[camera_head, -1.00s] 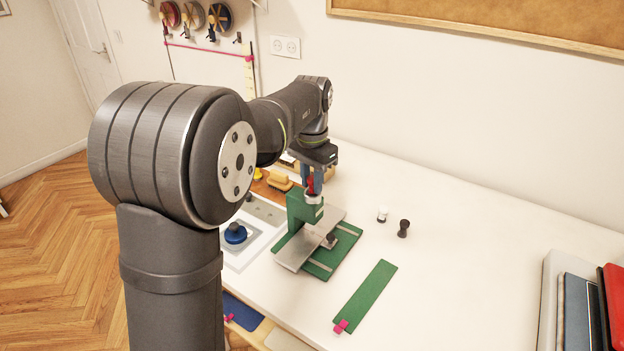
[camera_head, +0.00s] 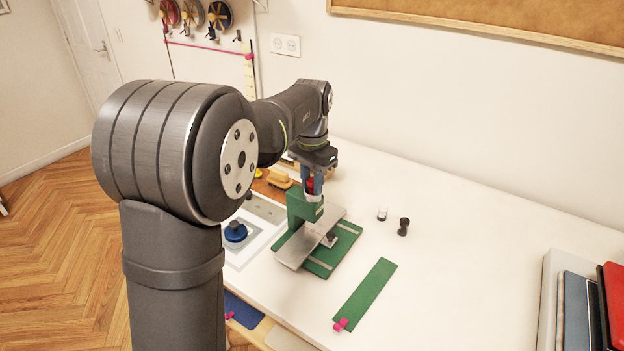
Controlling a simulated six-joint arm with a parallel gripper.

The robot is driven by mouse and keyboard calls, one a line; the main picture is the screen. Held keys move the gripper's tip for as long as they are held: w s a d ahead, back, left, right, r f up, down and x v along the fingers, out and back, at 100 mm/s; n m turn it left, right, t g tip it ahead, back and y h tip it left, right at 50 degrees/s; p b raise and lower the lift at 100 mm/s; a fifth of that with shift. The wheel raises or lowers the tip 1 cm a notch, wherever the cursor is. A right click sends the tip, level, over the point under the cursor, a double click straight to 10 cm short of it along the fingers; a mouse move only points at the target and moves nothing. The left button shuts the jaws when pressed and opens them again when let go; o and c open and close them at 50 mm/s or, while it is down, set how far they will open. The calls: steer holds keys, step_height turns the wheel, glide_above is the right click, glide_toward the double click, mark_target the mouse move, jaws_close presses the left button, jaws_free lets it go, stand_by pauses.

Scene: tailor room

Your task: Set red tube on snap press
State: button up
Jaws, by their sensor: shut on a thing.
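The snap press (camera_head: 304,211) is green with a grey metal plate (camera_head: 296,250) and a green base, standing on the white table. My gripper (camera_head: 313,187) points down over the top of the press. It is shut on the red tube (camera_head: 311,185), of which only a small red part shows between the fingers. A pale piece shows just below the red, at the top of the press. I cannot tell whether the tube touches the press.
A white spool (camera_head: 382,213) and a dark spool (camera_head: 404,226) stand right of the press. A green strip (camera_head: 365,295) with a pink clip lies in front. A blue-knobbed item (camera_head: 235,231) sits at left. Folders (camera_head: 577,310) stand at the right edge. The table's back right is clear.

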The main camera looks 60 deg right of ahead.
mark_target(312, 180)
steer(key=o, duration=0.7)
step_height(312, 180, up, 11)
stand_by(0.7)
steer(key=shift+f, duration=0.1)
steer(key=shift+f, duration=4.25)
